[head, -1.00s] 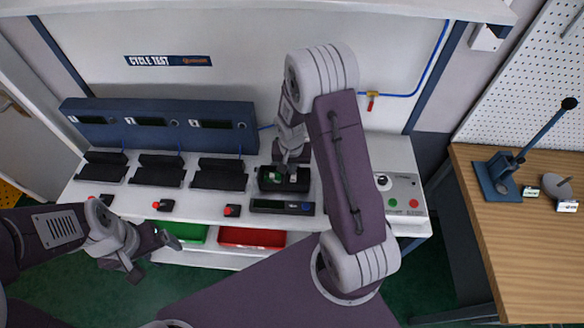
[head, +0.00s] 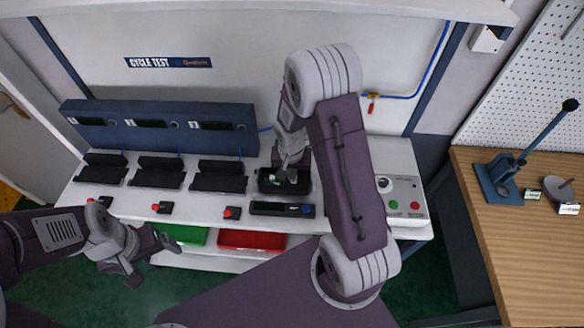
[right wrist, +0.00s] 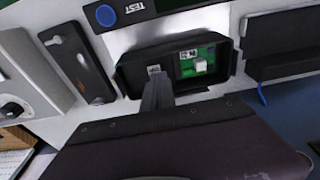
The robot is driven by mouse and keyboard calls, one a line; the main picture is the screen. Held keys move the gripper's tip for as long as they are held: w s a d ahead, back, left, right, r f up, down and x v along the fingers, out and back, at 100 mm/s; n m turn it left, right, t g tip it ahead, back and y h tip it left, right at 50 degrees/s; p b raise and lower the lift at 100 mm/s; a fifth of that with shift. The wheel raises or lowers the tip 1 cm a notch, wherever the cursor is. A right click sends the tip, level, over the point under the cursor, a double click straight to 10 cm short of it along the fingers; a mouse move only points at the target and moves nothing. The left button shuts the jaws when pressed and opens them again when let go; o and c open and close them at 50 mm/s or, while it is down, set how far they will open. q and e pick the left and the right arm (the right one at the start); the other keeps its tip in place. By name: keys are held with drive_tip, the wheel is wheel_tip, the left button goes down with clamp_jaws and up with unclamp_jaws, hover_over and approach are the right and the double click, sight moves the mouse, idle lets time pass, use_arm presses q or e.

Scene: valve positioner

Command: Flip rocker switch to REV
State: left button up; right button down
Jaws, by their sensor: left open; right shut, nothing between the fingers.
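An open black housing (right wrist: 128,78) with a green circuit board (right wrist: 188,70) inside shows in the right wrist view. A small white block (right wrist: 201,66), perhaps the rocker switch, sits on the board; its position marking cannot be read. My right gripper (right wrist: 155,78) is shut and empty, its tips over the left part of the housing, left of the white block. Whether they touch anything cannot be told. In the head view the housing (head: 267,187) is partly hidden behind my right gripper (head: 291,178). My left gripper (head: 153,262) is open and empty, low at the bench front.
A TEST unit (head: 268,208) lies in front of the housing. A control box (head: 402,180) with a knob and buttons stands to the right. Several black cradles (head: 218,177) line the left. Green (head: 190,234) and red (head: 250,240) bins sit below. A wooden table (head: 530,240) is far right.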

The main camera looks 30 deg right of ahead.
drive_tip(key=r+p, duration=0.3)
drive_tip(key=shift+w+d+r, duration=0.15)
drive_tip(key=shift+w+r, duration=0.1)
drive_tip(key=shift+r, duration=0.15)
wheel_tip(320, 180, up, 10)
drive_tip(key=w, duration=0.1)
drive_tip(key=shift+d, duration=0.3)
